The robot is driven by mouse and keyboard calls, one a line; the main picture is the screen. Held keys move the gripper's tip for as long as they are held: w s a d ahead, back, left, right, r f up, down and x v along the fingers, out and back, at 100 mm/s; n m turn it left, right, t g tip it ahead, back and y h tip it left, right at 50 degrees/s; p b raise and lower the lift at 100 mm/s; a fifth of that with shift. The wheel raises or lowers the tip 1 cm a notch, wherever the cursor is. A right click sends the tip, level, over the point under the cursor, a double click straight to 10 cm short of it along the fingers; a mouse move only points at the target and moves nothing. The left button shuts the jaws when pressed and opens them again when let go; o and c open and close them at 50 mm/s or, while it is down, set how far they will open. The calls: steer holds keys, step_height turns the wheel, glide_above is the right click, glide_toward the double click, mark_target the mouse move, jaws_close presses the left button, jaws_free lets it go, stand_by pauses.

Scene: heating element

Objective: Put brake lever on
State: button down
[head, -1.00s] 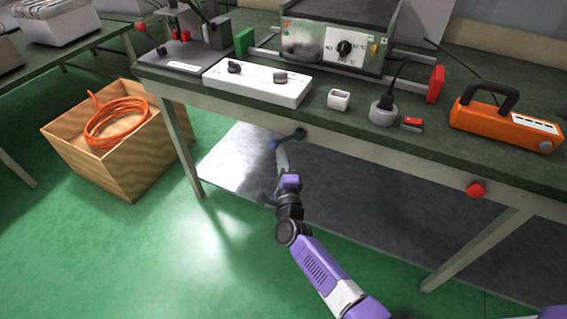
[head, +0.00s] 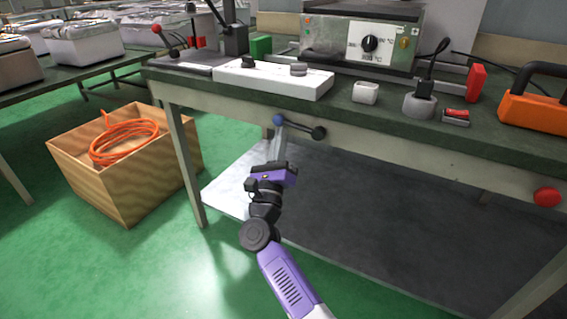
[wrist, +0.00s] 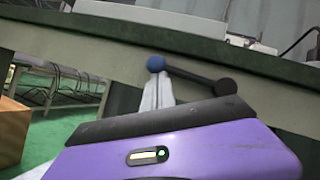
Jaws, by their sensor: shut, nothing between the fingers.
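A dark lever (head: 298,127) with a blue ball knob sits on the front rail of the workbench. Its black pivot (head: 319,133) is at the right end, and the lever points left, about in line with the rail. The lever also shows in the wrist view (wrist: 192,74). No label on it can be read. My gripper (head: 278,128) is shut and empty, with its fingertips directly below the blue knob, at or very near it. Its pale fingers also show in the wrist view (wrist: 157,80). Whether they touch the knob cannot be told.
The green-topped workbench (head: 380,132) carries a white control box (head: 272,82), a heater unit with a dial (head: 369,44), a grey socket (head: 419,105) and an orange device (head: 532,113). A red button (head: 547,197) is on the rail. A wooden crate (head: 125,185) stands left.

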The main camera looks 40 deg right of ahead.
mark_target(283, 108)
step_height(283, 108, up, 2)
steer(key=shift+w+r+m+g+h+b, duration=0.15)
steer(key=shift+m+g+h+b, duration=0.2)
steer(key=shift+m, duration=0.35)
steer(key=shift+r+p, duration=0.35)
steer(key=shift+r, duration=0.85)
steer(key=shift+f+b, duration=0.45)
steer(key=shift+b, duration=0.05)
steer(key=s+a+f+b, duration=0.1)
steer(key=s+a+f, duration=0.3)
steer(key=a+f, duration=0.4)
steer(key=shift+a+f, duration=0.2)
steer(key=shift+f, duration=0.45)
